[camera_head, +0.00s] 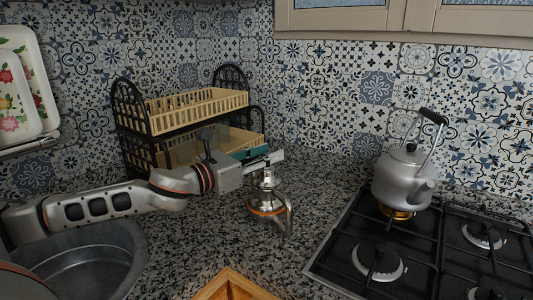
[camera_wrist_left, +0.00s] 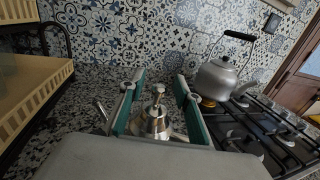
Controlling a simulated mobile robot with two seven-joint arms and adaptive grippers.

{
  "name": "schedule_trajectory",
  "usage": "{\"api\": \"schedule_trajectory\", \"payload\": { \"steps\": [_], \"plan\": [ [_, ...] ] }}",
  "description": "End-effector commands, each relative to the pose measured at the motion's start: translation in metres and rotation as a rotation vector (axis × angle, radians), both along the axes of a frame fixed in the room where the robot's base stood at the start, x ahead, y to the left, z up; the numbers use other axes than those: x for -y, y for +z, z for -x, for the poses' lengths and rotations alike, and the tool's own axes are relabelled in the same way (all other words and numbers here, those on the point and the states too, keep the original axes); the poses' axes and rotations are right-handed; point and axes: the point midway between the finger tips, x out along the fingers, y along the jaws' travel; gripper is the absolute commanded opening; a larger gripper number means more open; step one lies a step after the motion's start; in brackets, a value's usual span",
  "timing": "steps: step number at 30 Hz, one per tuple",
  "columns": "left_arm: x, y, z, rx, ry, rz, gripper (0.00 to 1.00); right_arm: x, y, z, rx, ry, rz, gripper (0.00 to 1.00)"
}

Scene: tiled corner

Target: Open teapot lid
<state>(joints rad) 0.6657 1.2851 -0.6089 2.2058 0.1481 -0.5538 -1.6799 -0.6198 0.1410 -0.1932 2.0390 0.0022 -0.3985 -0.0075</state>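A small shiny metal teapot (camera_head: 268,203) with a copper-coloured band stands on the speckled counter. Its lid appears to be on, with a tall knob at the top. In the left wrist view the teapot (camera_wrist_left: 152,122) shows between the two green-lined fingers, with its knob pointing up. My left gripper (camera_head: 268,157) is at the height of the knob, just above the teapot body. Its fingers are spread on either side of the knob (camera_wrist_left: 158,90), with a visible gap on both sides. The gripper hides part of the lid in the head view. My right gripper is out of sight.
A grey kettle (camera_head: 403,177) stands on the black gas hob (camera_head: 330,262) to the right. A two-tier dish rack (camera_head: 200,108) stands behind my left arm. A round sink basin (camera_head: 85,262) is at lower left. The counter between teapot and hob is clear.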

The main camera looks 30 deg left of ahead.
Motion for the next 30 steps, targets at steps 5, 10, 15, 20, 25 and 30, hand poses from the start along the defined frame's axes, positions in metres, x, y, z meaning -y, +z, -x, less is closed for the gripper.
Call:
{"api": "schedule_trajectory", "payload": {
  "steps": [5,10,15,20,25,30],
  "plan": [
    [0.002,0.0,-0.002,0.0,-0.001,0.0,0.33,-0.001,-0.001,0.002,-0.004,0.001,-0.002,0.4],
    [0.002,-0.001,-0.002,-0.001,-0.001,0.0,0.33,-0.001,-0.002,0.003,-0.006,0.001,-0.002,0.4],
    [0.002,0.0,-0.002,-0.001,-0.001,0.0,0.0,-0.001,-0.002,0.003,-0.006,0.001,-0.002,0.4],
    [0.002,0.0,-0.002,0.001,-0.001,-0.002,0.0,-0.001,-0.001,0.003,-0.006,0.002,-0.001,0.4],
    [0.004,0.003,0.0,0.018,-0.001,-0.027,0.0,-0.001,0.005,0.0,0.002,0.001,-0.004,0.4],
    [0.009,0.007,0.004,0.063,-0.002,-0.096,0.0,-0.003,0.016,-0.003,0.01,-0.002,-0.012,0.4]
  ]
}}
